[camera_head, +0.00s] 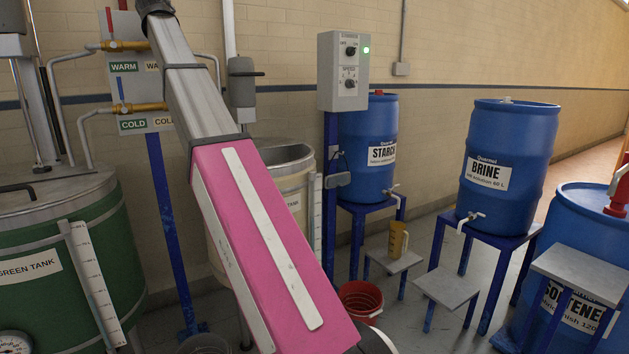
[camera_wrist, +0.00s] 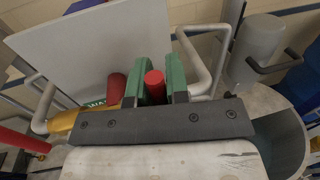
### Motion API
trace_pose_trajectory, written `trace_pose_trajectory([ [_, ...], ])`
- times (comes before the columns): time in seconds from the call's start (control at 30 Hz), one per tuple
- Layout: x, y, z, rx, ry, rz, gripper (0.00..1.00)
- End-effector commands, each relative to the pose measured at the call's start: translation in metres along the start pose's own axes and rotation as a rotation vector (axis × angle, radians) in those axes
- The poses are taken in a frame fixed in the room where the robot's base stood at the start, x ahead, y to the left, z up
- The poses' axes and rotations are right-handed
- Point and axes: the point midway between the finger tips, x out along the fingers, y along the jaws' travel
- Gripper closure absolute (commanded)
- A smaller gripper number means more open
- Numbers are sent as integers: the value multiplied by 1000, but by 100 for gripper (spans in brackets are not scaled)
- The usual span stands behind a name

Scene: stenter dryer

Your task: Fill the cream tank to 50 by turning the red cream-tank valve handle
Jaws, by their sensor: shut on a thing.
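The green fingers of my gripper (camera_wrist: 155,82) are shut on a red cylindrical handle (camera_wrist: 154,86) in the wrist view. A second red handle (camera_wrist: 116,88) and a brass fitting (camera_wrist: 63,122) lie to its left, by a grey panel (camera_wrist: 85,50). In the head view my arm runs up to the top edge, and the gripper's grip does not show there. The cream tank (camera_head: 292,186) stands behind my pink arm link, partly hidden. Its pale level gauge (camera_head: 316,205) shows on its right side, but the level is too small to read.
The green tank (camera_head: 60,260) stands at the left. Warm and cold brass valves (camera_head: 126,46) sit on the wall panel. A control box (camera_head: 343,72), blue barrels (camera_head: 508,155), small stools (camera_head: 446,288), a jug (camera_head: 398,240) and a red bucket (camera_head: 361,300) stand to the right.

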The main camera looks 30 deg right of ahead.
Motion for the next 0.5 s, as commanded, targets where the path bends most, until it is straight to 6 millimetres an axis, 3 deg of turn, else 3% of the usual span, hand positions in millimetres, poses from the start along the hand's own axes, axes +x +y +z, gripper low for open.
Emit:
trace_pose_trajectory([
  [0.03, -1, 2, -1, -5, 0, 2, 75],
  [0.1, -1, 1, -1, -4, 0, 2, 60],
  [0.5, -8, 0, 0, -1, -2, 2, 60],
])
